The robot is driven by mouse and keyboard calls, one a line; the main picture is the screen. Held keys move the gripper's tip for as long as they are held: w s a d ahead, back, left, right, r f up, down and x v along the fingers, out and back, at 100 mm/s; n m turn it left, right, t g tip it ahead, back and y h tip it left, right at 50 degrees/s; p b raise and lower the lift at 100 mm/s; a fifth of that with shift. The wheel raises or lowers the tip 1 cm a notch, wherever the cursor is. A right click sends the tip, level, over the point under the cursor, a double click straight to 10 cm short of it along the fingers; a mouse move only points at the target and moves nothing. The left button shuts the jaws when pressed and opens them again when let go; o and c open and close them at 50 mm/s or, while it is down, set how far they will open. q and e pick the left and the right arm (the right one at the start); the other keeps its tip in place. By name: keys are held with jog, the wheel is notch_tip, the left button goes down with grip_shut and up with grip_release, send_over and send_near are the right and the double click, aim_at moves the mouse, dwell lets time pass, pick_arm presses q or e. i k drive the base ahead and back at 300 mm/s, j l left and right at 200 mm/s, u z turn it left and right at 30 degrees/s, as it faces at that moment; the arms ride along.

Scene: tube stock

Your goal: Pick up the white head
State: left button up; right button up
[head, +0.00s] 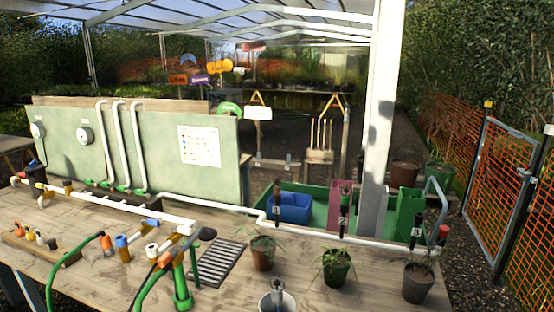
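A wooden block (62,257) lies on the table at the left and holds a row of small coloured heads. One small pale piece in the row, which looks like the white head (39,238), sits between a yellowish head (29,235) and a black head (52,244). It is small in the head view, so its exact shape is hard to tell. An orange head (17,228) stands at the left end of the row. Neither of my grippers shows in the head view.
White piping (110,203) runs along the table (215,295), with coloured fittings. A green hose (75,258) curves beside the block. A metal grate (216,262), potted plants (335,266) and a grey pot (268,302) stand further right. A pale green panel (140,150) rises behind.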

aim_at(40, 240)
jog(key=u, duration=1.5)
jog(key=z, duration=0.6)
jog(key=i+j+z, duration=0.2)
jog(key=j+z, duration=0.15)
jog(key=i+j+z, duration=0.15)
jog(key=j+z, duration=0.55)
jog(key=i+j, duration=0.05)
